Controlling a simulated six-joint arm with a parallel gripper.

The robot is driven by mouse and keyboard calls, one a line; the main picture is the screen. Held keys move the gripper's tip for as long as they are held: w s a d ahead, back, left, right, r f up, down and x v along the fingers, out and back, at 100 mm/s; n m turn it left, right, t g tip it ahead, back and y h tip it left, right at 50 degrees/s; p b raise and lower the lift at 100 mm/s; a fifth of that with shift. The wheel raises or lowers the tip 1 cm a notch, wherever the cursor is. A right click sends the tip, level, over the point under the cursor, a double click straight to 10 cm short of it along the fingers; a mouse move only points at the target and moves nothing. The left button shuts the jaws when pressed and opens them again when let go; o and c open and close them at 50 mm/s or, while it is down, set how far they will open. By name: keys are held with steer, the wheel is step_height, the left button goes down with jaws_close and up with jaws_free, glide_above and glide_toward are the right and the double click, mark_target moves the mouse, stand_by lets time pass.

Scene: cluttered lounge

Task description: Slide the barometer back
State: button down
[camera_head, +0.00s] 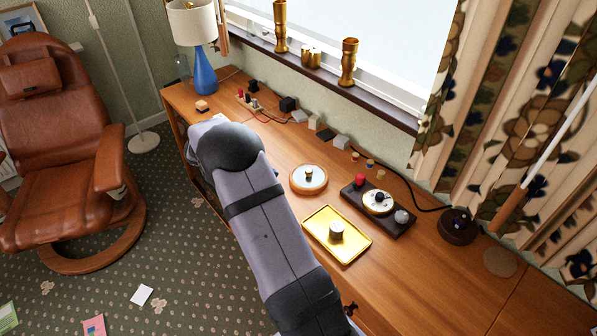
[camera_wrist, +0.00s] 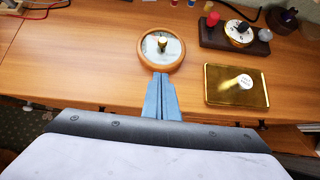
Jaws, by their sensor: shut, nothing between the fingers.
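A round piece with a wooden rim, a pale face and a brass knob at its middle, which looks like the barometer (camera_head: 318,185), lies flat on the wooden desk (camera_head: 395,279). In the wrist view the barometer (camera_wrist: 145,58) is straight ahead of my gripper (camera_wrist: 160,78). My gripper is shut and empty, its blue fingertips at the barometer's near rim. I cannot tell whether they touch it. In the head view my arm hides the fingers.
A gold tray (camera_head: 350,251) with a grey cylinder (camera_head: 336,231) lies right of the barometer. A dark base (camera_head: 399,229) with a dial, red knob and grey knob stands behind the tray. Small blocks and cables line the back. Bare desk shows behind the barometer.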

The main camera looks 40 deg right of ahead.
steer(key=p, duration=0.2)
glide_toward(314, 173)
steer(key=a+f, duration=0.1)
steer(key=a, duration=0.1)
steer(key=a+f, duration=0.1)
steer(key=shift+w+a+f, duration=0.25)
steer(key=shift+a+f, duration=0.05)
steer(key=shift+d+f+p, duration=0.1)
steer(key=shift+d+p, duration=0.55)
steer(key=shift+d, duration=0.5)
steer(key=shift+d+f+p, duration=0.1)
steer(key=shift+d+p, duration=0.2)
steer(key=shift+d, duration=0.7)
steer(key=shift+d+f, duration=0.1)
steer(key=shift+d, duration=0.2)
steer(key=d+b, duration=0.2)
steer(key=d, duration=0.4)
steer(key=shift+s+d, duration=0.1)
steer(key=shift+s, duration=0.1)
